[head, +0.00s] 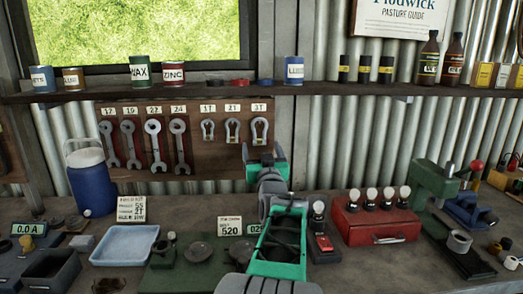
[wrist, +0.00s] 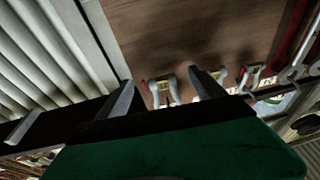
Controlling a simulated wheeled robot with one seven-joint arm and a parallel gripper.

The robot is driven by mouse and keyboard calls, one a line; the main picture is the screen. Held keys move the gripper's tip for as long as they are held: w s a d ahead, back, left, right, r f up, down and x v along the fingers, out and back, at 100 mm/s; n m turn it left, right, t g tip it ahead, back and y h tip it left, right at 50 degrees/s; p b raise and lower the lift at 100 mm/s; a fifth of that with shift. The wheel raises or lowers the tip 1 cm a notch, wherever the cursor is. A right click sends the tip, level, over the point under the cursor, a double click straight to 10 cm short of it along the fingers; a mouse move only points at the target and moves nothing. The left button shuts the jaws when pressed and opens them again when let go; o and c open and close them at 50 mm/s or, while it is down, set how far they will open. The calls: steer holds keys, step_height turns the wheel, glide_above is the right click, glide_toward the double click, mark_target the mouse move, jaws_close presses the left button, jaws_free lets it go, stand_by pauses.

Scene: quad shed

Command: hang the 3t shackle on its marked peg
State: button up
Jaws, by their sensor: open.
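The 3T shackle (head: 259,131) is a grey bow under the 3T label (head: 259,107), at the right end of the brown tool board. It hangs against the board there, its peg not clearly visible. My gripper (head: 264,153) is just below and in front of it in the head view, jaws open. In the wrist view the shackle (wrist: 162,92) shows between the two spread fingertips of my gripper (wrist: 161,84), with a gap to each finger. I cannot tell how far the fingers are from the board.
The 2T shackle (head: 232,130) and 1T shackle (head: 208,130) hang to its left, then several wrenches (head: 155,143). A shelf (head: 200,92) with cans runs above. The bench below holds a blue jug (head: 90,182), a tray (head: 125,245) and a red box (head: 377,222).

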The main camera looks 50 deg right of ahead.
steer(key=shift+f, duration=0.1)
steer(key=b+v, duration=0.2)
steer(key=v, duration=0.5)
steer(key=w+a+f+n+g+y+p, duration=0.1)
steer(key=w+a+f+n+y, duration=0.2)
steer(key=a, duration=0.4)
steer(key=w+a+f+g+y+p, duration=0.1)
steer(key=w+a+f+y+p, duration=0.1)
steer(key=w+a+f+y, duration=0.45)
steer(key=w+a+n+p, duration=0.1)
steer(key=w+a+n, duration=0.1)
steer(key=a, duration=0.7)
steer(key=s+a+f+n+g+y+p, duration=0.1)
steer(key=s+a+f+g+y, duration=0.15)
steer(key=a, duration=0.35)
steer(key=s+a+f+n+g+y+p, duration=0.1)
steer(key=a+f+g, duration=0.1)
steer(key=a+f, duration=0.35)
steer(key=s+a+f+n+g+p, duration=0.1)
steer(key=s+a+g, duration=0.1)
steer(key=s+a, duration=0.3)
steer(key=s+a+f+n+g+y, duration=0.1)
steer(key=s+a+g, duration=0.2)
steer(key=s+a, duration=0.3)
steer(key=shift+s+f+p, duration=0.3)
steer(key=shift+s+p, duration=0.05)
steer(key=shift+s, duration=0.2)
steer(key=shift+d, duration=0.1)
